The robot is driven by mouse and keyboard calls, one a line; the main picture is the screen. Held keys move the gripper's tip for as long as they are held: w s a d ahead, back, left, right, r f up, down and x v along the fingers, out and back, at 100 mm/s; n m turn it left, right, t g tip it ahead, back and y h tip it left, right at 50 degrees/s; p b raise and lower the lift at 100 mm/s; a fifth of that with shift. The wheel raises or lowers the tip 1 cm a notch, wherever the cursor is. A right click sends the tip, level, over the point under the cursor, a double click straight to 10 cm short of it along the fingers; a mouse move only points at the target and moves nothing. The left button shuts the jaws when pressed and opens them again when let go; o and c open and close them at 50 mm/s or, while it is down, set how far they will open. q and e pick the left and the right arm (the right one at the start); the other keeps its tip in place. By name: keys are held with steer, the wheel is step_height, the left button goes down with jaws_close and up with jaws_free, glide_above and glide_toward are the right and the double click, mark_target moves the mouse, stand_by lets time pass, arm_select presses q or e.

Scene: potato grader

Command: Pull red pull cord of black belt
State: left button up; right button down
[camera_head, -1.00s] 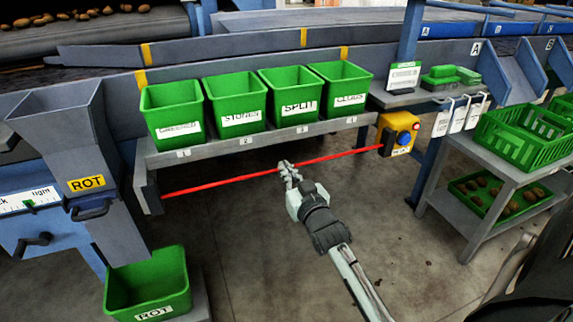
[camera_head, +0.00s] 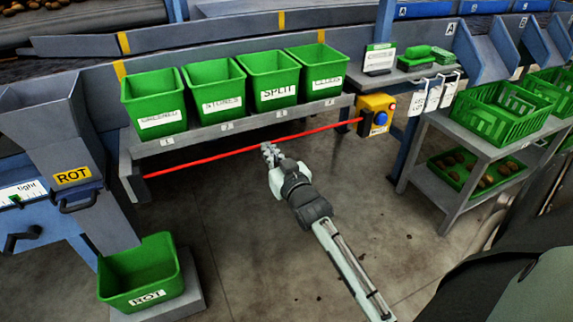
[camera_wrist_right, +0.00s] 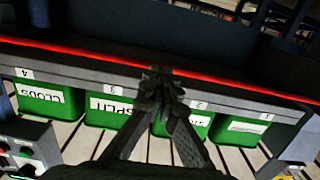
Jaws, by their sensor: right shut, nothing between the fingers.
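The red pull cord (camera_head: 215,158) runs straight and taut in front of the bin shelf, from the grey bracket at left to the yellow switch box (camera_head: 375,110) at right. My right gripper (camera_head: 271,152) is shut and empty, with its fingertips at the lower edge of the cord near its middle. In the right wrist view the cord (camera_wrist_right: 240,86) passes close by the shut fingertips (camera_wrist_right: 158,74); I cannot tell whether they touch it. A dark belt (camera_head: 90,20) carrying potatoes lies at the upper left. My left gripper is not in view.
Several green bins (camera_head: 215,85) stand on the grey shelf (camera_head: 240,120) above the cord. A ROT chute (camera_head: 60,130) and green ROT bin (camera_head: 143,270) are at left. A crate rack (camera_head: 480,150) stands at right. The floor below the cord is clear.

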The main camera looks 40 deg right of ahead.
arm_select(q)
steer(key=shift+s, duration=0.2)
arm_select(e)
steer(key=r+v, duration=0.1)
steer(key=v, duration=0.9)
steer(key=s+a+f+n+g+y, duration=0.1)
steer(key=s+a+f+g, duration=0.15)
steer(key=f, duration=0.55)
steer(key=s+a+f+g+y, duration=0.1)
steer(key=f+g, duration=0.2)
steer(key=f, duration=0.5)
steer(key=s+a+f+n+g, duration=0.1)
steer(key=s+a+f+g, duration=0.1)
steer(key=f, duration=0.6)
steer(key=s+a+f+n+g, duration=0.1)
steer(key=s+f+g, duration=0.6)
steer(key=s+f, duration=0.7)
steer(key=shift+s+a+n+y, duration=0.3)
steer(key=shift+s+n+y, duration=0.1)
steer(key=shift+s+n, duration=0.4)
steer(key=shift+f, duration=0.1)
